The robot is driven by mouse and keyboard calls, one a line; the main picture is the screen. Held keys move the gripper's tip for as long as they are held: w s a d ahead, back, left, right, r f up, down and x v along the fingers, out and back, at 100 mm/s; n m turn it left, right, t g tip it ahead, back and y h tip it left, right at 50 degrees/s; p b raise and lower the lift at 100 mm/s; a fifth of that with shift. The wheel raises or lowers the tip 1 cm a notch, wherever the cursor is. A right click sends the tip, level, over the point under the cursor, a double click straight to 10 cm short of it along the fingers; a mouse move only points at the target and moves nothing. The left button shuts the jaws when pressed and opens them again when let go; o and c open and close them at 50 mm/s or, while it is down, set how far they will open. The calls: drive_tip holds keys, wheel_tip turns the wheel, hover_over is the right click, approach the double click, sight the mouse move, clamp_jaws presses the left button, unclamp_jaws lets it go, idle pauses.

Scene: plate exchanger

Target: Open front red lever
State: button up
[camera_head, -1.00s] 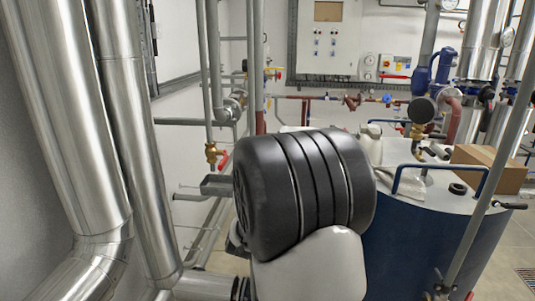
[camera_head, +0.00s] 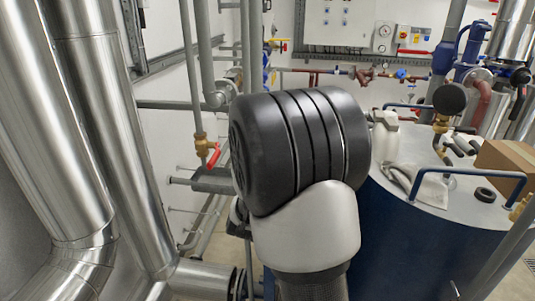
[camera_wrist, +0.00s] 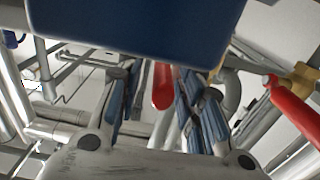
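In the wrist view my gripper (camera_wrist: 160,88) is open, its two blue-padded fingers apart. A red lever (camera_wrist: 162,86) shows between the fingers; its depth and any contact with them cannot be told. A second red lever (camera_wrist: 293,108) with a brass fitting (camera_wrist: 300,78) shows at the right, outside the fingers. In the head view a red lever (camera_head: 215,155) sits on a brass valve (camera_head: 203,145) on a vertical grey pipe, left of my black arm joint. My arm hides my gripper there.
A large blue slab (camera_wrist: 140,25) fills the top of the wrist view. In the head view a blue tank (camera_head: 400,235) with a handle rail stands at the right, with a cardboard box (camera_head: 508,160) behind. Thick silver pipes (camera_head: 60,120) stand at the left.

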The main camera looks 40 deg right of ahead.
drive_tip(key=shift+s+a, duration=0.1)
clamp_jaws()
idle(0.3)
idle(0.4)
